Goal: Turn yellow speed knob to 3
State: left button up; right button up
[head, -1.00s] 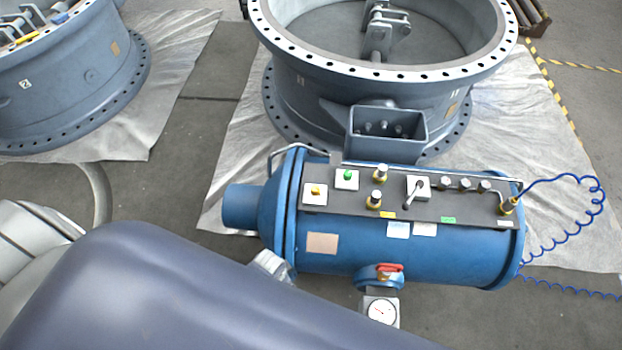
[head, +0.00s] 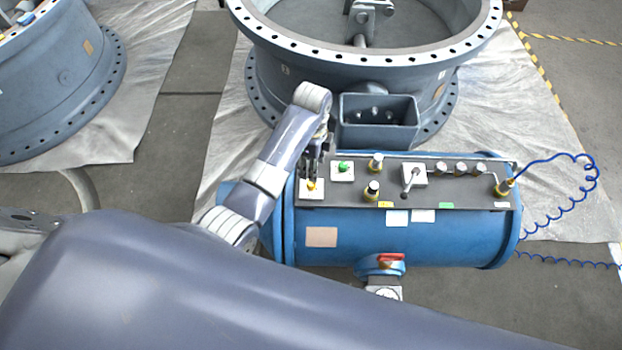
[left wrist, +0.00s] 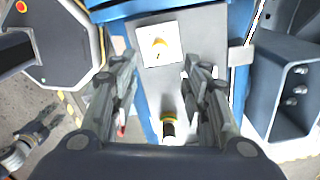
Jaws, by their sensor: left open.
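The yellow speed knob (head: 311,185) sits on a white square plate at the left end of the blue tank's control panel (head: 440,187). My left gripper (head: 316,170) is over the panel just behind the knob, pointing down. A dark fingered shape at the left wrist view's lower left may be my right gripper (left wrist: 32,138).
A grey open box (head: 379,122) on the large valve body is close behind the panel. A blue coiled hose (head: 588,195) hangs at the right.

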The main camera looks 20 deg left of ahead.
aim_at(311, 185)
pick_arm(q)
notch_tip(311, 185, down, 9)
jog(key=shift+f, duration=0.15)
grip_shut()
dwell(0.4)
